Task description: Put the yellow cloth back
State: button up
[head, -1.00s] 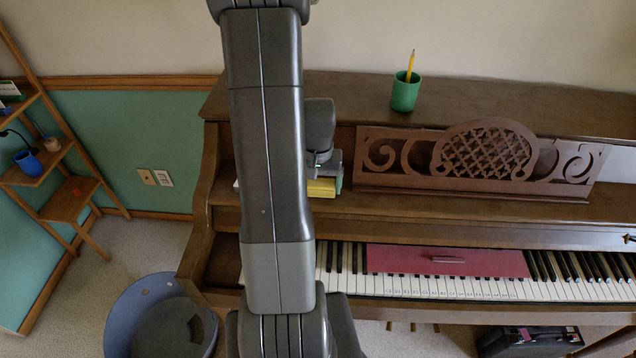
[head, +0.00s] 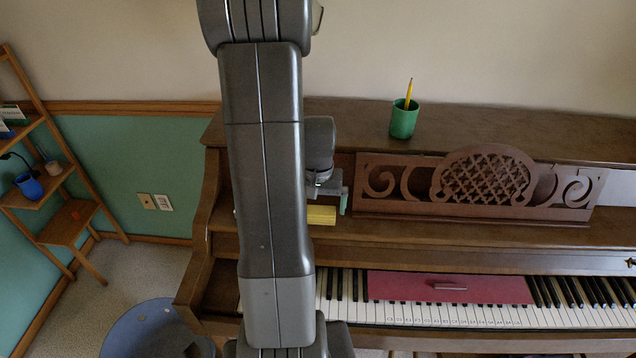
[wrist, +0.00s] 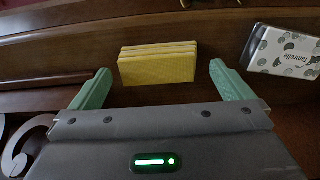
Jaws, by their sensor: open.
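The yellow cloth (head: 321,215) is a folded stack on the piano's wooden shelf, just right of my arm in the head view. It shows whole in the wrist view (wrist: 158,69), with several layers visible along its upper edge. My gripper (wrist: 159,85) is open and empty, with its green fingers spread to either side of the cloth and a gap on each side. In the head view my gripper (head: 328,197) is right above and behind the cloth, and my arm hides part of the shelf to the left.
A patterned white-and-grey packet (wrist: 285,52) lies right of the cloth in the wrist view. The carved music stand (head: 480,182) rises to the right. A green cup with a pencil (head: 403,121) stands on the piano top. A red board (head: 450,288) lies on the keys.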

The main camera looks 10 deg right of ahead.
aim_at(318, 210)
notch_tip(318, 210, up, 10)
jog(key=shift+f, duration=0.15)
dwell(0.5)
